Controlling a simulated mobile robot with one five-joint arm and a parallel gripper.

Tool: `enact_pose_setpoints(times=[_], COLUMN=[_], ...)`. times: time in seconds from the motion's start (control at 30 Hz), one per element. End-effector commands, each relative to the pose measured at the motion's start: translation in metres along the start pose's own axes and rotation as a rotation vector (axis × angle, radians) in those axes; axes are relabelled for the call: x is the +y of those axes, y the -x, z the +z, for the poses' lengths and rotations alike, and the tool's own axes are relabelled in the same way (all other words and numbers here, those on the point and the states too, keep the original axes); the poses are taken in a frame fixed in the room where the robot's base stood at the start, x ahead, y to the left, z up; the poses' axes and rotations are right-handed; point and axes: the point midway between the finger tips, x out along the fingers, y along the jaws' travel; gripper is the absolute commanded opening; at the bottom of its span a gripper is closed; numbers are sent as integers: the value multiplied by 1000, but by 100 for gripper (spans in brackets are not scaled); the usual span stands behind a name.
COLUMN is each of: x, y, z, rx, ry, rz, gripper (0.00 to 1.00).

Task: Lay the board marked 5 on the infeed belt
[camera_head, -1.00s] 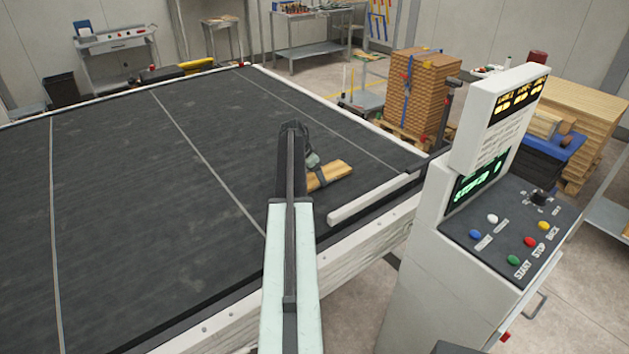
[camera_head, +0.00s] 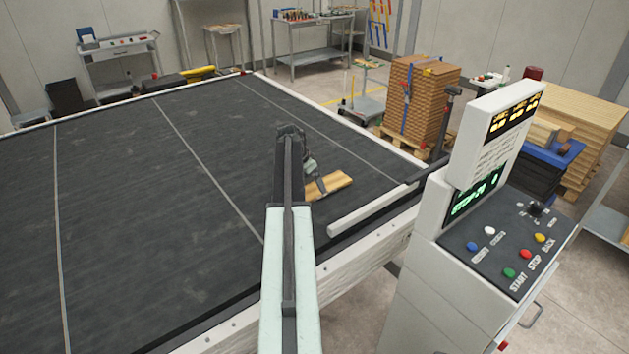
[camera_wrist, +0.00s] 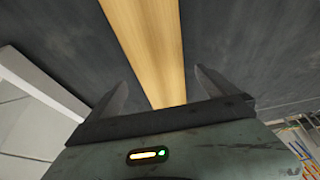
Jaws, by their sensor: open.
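A narrow light-wood board (camera_head: 329,185) lies flat on the dark infeed belt (camera_head: 120,200), near its right side. No number can be read on it. My gripper (camera_head: 309,170) is at the board's left end, partly hidden by my own arm. In the wrist view, the open fingers of my gripper (camera_wrist: 160,78) stand apart, with the board (camera_wrist: 150,45) running between them. I see dark space between each finger and the board. Whether the gripper is above the board or down beside it is hard to tell.
A pale guide bar (camera_head: 372,208) lies along the belt's near right edge, close to the board. The control console (camera_head: 470,230) with coloured buttons stands at the right. A strapped wood stack (camera_head: 424,95) stands behind. The belt left of my arm is clear.

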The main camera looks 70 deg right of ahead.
Motion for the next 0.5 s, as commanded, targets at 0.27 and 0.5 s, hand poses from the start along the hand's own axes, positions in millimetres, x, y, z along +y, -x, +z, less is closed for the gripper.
enact_pose_setpoints(times=[0.27, 0.5], x=[1, 0], y=[75, 86], z=[-4, -1], rx=[0, 0], ry=[1, -1], rz=[-1, 0], gripper=[98, 98])
